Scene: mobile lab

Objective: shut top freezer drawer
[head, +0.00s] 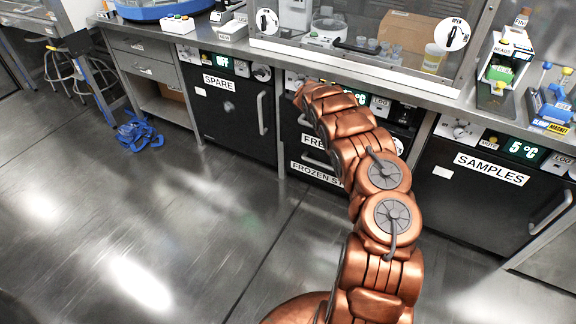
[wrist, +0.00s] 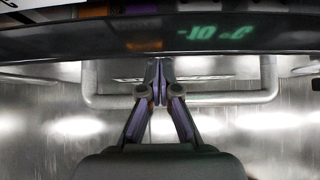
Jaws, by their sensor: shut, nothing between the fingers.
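The freezer unit stands under the counter in the head view, largely covered by my copper arm. Its label starting "FRE" (head: 315,141) shows left of the arm, and a lower label starting "FROZEN ST" (head: 316,174) sits below it. In the wrist view a U-shaped metal handle (wrist: 225,98) spans the middle, under a dark panel with a green display (wrist: 215,33). My gripper (wrist: 158,66) is shut and empty, its fingertips at the handle's middle; whether they touch anything is unclear. The head view hides the gripper. How far the top drawer stands out cannot be told.
The SPARE cabinet (head: 233,115) is left of the freezer, the SAMPLES cabinet (head: 485,195) right of it. A glass-fronted enclosure (head: 365,35) stands on the counter above. The open floor in front is clear.

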